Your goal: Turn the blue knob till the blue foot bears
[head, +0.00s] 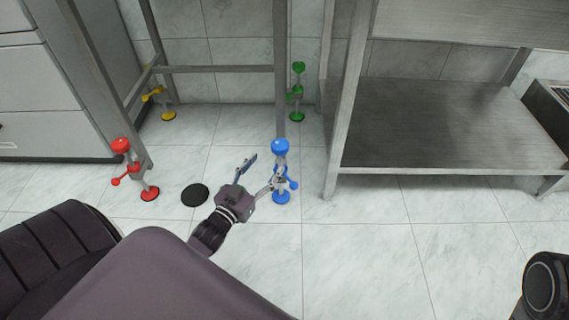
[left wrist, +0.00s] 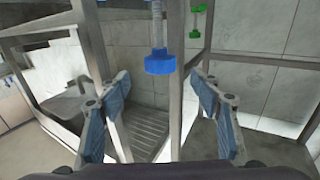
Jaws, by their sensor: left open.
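The blue knob (head: 280,146) is at the top of a blue levelling unit on the front right leg of a metal frame. The blue foot (head: 281,197) is a disc below it at the floor; I cannot tell whether it presses on the tiles. A small blue side handle sticks out between them. My left gripper (head: 264,172) is open beside the unit, one finger left of it and the other close to its middle. The left wrist view shows a blue piece (left wrist: 160,62) on a threaded rod, beyond the open, empty fingers (left wrist: 161,92). My right gripper is out of view.
The frame's other legs carry red (head: 121,146), yellow (head: 168,115) and green (head: 298,68) units. A black disc (head: 195,195) lies on the floor left of my gripper. A metal shelf unit (head: 430,165) stands close on the right. Front floor tiles are clear.

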